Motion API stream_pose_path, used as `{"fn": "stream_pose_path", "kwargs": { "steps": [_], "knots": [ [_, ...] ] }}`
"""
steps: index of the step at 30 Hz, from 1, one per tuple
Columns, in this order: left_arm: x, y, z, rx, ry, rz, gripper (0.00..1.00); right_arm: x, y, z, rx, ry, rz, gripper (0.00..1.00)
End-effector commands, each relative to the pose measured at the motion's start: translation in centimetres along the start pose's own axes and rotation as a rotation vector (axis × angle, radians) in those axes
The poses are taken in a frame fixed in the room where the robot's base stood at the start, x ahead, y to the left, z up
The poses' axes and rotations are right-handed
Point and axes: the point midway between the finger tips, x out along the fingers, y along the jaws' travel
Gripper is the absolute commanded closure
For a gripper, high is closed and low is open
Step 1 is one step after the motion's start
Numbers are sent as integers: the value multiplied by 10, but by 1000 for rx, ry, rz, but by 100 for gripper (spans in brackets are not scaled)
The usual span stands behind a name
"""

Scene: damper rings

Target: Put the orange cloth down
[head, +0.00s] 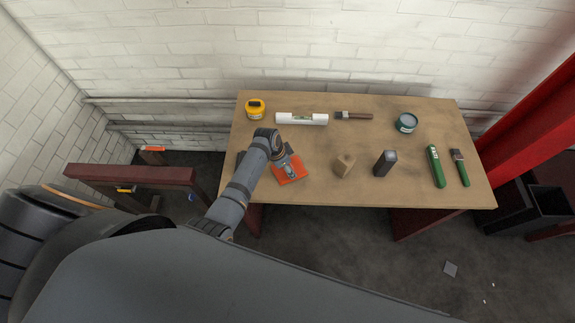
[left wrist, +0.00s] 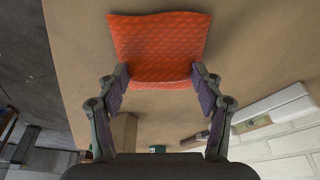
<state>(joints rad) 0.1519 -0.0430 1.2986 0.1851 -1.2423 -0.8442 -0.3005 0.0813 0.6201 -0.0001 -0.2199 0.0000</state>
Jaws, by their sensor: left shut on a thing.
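The orange cloth (head: 292,176) is at the left part of the wooden table (head: 320,192), near its front edge. My left gripper (head: 289,167) is over it and shut on it. In the left wrist view the cloth (left wrist: 160,45) is a flat, textured orange piece, its near edge between the two fingertips of the left gripper (left wrist: 160,74). The cloth lies close to the tabletop; I cannot tell whether it touches. My right gripper is in neither view.
A wooden block (head: 344,165) and a dark block (head: 385,162) stand right of the cloth. Behind are a yellow container (head: 255,109), a white level (head: 302,119), a brush (head: 354,115) and a teal tin (head: 405,122). Green tools (head: 435,166) lie at right.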

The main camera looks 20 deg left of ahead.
Motion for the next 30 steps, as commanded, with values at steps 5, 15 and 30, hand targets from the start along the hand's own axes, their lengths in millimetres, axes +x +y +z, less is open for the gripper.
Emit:
{"fn": "stream_pose_path", "kwargs": {
  "steps": [5,15,30],
  "knots": [
    [2,0,1,0,0,0,62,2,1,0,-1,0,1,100],
    [5,0,2,0,0,0,21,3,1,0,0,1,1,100],
    [1,0,2,0,0,-1,7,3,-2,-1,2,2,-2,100]
  ]
}}
